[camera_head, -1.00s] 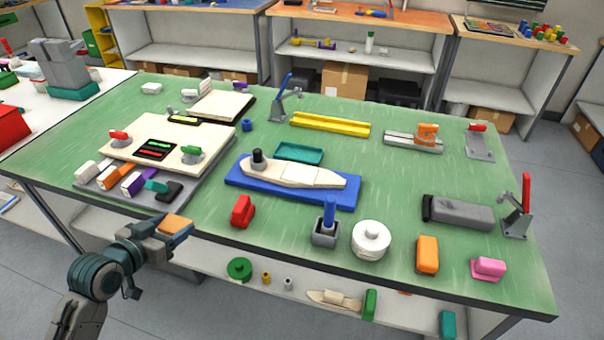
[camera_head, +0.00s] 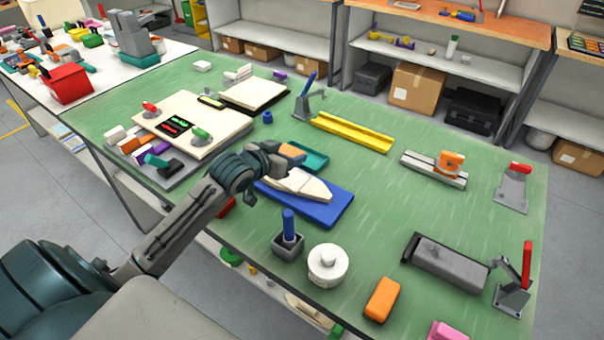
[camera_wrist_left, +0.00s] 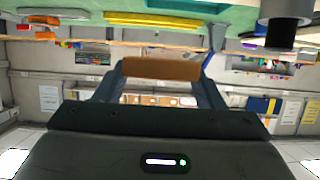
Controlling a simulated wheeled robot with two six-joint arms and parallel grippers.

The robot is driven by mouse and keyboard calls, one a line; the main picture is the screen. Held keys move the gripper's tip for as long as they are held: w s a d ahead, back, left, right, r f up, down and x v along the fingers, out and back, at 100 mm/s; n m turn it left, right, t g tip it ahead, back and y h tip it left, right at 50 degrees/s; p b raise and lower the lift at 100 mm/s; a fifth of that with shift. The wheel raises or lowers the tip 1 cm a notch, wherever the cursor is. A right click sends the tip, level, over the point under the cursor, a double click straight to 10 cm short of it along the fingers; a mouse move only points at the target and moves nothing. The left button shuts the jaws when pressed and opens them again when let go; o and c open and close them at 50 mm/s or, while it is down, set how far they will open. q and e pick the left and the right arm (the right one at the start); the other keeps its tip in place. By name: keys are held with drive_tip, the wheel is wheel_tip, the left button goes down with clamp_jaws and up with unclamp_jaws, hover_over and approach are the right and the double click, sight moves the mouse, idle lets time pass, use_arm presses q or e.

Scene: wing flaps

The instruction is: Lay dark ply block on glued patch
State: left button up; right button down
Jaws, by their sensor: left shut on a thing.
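A brown wood block (camera_wrist_left: 160,70) is clamped between the two fingers of my left gripper (camera_head: 290,153), as the left wrist view shows. The gripper and arm cover the hull's left part. A black cylinder on the hull is hidden in the head view but shows in the left wrist view (camera_wrist_left: 284,28). I cannot make out the glued patch. I cannot tell the gap between block and hull. My right gripper is not in view.
A teal tray (camera_head: 315,160) lies behind the hull, and a yellow channel (camera_head: 352,132) beyond it. A grey holder with a blue handle (camera_head: 288,228) and a white round pot (camera_head: 328,264) stand in front. Green table is clear right of the blue board.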

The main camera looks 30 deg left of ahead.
sight(286, 181)
use_arm(q)
wheel_tip(286, 181, down, 3)
drive_tip(key=shift+s+a+r, duration=0.1)
drive_tip(key=shift+s+a, duration=0.05)
drive_tip(key=shift+f+p, duration=0.55)
drive_tip(key=shift+f, duration=1.65)
drive_tip(key=shift+f, duration=0.2)
drive_tip(key=o, duration=1)
drive_tip(key=shift+r, duration=0.1)
drive_tip(key=shift+r, duration=0.15)
drive_tip(key=v, duration=1.2)
